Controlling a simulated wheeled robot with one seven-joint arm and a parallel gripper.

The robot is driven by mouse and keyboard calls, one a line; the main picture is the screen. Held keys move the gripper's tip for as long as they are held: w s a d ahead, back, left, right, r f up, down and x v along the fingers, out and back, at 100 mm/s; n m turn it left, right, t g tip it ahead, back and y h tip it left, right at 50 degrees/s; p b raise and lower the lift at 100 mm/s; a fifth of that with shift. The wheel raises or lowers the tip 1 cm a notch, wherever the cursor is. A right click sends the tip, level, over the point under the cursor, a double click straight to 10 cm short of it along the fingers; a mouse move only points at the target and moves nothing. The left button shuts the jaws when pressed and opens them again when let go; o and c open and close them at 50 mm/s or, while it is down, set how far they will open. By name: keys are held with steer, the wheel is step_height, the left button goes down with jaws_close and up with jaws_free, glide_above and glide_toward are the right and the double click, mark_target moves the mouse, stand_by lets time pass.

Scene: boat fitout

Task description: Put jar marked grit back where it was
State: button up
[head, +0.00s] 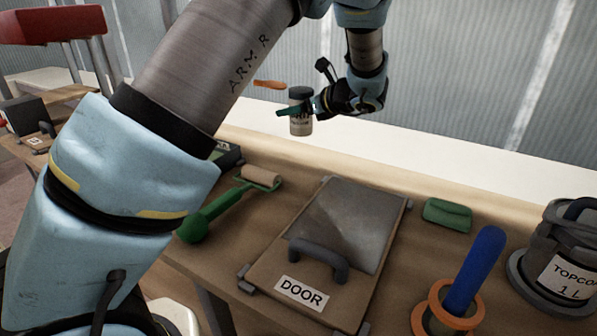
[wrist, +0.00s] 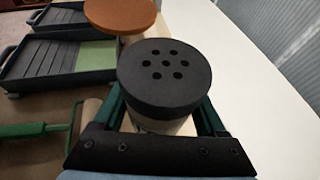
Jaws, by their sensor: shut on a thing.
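The jar (head: 301,122) has a dark lid and a pale body with a label that is too small to read here. My gripper (head: 298,112) is shut on the jar and holds it upright, above the back of the bench by the pale ledge. In the wrist view the jar's black lid (wrist: 165,73) with several holes fills the middle, between the green fingers of my gripper (wrist: 168,118). The jar's lower body is mostly hidden in the wrist view.
A flat hatch marked DOOR (head: 333,238) lies on the bench (head: 408,215). A green-handled roller (head: 228,203), a green pouch (head: 447,214), a blue-handled tool (head: 474,270) and a TOPCOAT tin (head: 563,262) are around it. The wrist view shows trays (wrist: 62,58) and an orange-brown disc (wrist: 120,14).

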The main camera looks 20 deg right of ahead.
step_height(320, 180, down, 10)
steer(key=shift+w+f+p, duration=0.1)
steer(key=shift+f+p, duration=0.05)
steer(key=shift+p, duration=0.5)
steer(key=shift+f, duration=0.15)
steer(key=o, duration=1.3)
steer(key=b+v, duration=0.1)
steer(key=v, duration=1.1)
steer(key=shift+b, duration=0.35)
